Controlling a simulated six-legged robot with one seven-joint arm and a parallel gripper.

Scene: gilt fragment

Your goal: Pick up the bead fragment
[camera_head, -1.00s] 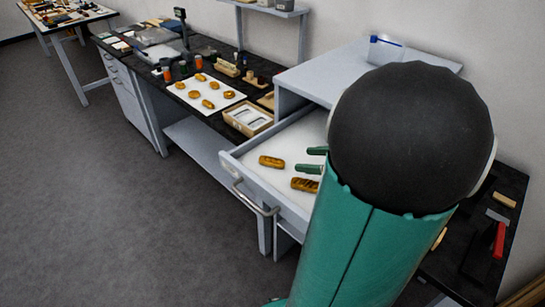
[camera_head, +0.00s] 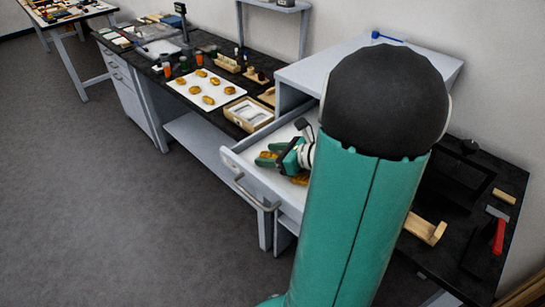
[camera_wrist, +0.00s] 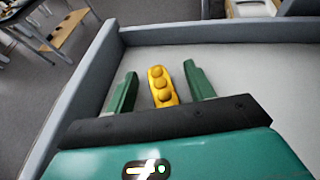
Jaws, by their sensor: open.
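The bead fragment (camera_wrist: 162,86), golden with a row of rounded bumps, lies on the pale floor of the open drawer (camera_wrist: 240,65). In the wrist view it lies lengthwise between the green fingers of my gripper (camera_wrist: 160,70), with a gap on both sides. The gripper is open and empty. In the head view my gripper (camera_head: 268,154) is low over the drawer and mostly hides the fragment there. Another golden piece (camera_head: 300,180) shows beside the gripper, partly covered by my arm.
The drawer's grey front wall (camera_head: 240,177) and side walls surround the gripper. On the dark bench to the left stand a white sheet with several golden pieces (camera_head: 207,99) and a wooden tray (camera_head: 249,114). The cabinet top (camera_head: 300,72) rises behind the drawer.

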